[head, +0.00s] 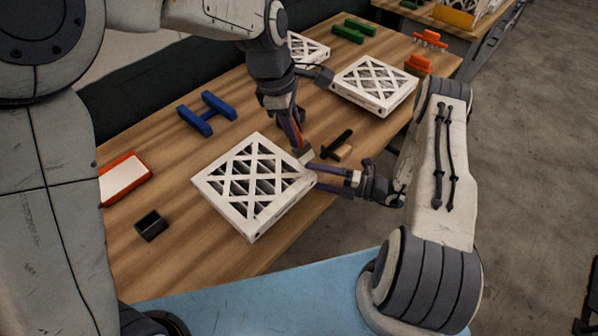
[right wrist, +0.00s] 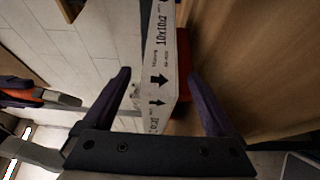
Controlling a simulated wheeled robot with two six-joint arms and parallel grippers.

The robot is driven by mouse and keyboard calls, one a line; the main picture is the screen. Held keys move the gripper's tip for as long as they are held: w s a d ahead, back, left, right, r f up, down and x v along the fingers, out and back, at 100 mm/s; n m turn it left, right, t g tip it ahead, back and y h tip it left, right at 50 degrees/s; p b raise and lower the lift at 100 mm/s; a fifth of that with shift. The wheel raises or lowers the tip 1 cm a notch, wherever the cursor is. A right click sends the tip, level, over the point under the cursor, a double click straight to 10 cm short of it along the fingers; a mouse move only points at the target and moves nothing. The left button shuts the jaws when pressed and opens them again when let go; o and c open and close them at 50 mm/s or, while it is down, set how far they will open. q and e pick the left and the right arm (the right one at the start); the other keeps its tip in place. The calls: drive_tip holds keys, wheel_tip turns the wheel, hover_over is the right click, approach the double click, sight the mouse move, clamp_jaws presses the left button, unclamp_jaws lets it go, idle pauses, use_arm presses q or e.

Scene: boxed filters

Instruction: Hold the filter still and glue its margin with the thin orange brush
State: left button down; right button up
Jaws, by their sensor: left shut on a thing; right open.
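The white filter (head: 224,208) with a lattice top lies flat on the wooden table. Its printed side (right wrist: 158,85) shows in the right wrist view. My left gripper (head: 298,143) points down over the filter's right corner and is shut on a thin orange brush (head: 295,130), mostly hidden by the fingers. The brush's pale tip end is near that corner; I cannot tell if it touches. My right gripper (head: 330,176) is open at the same corner. Its fingers (right wrist: 165,105) stand on either side of the filter's edge, with gaps.
A black-handled wide brush (head: 338,145) lies right of the filter. Another filter (head: 374,83) and green blocks (head: 354,30) are behind.

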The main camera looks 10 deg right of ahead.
sight(296, 173)
drive_tip(key=shift+x, duration=2.6)
clamp_jaws()
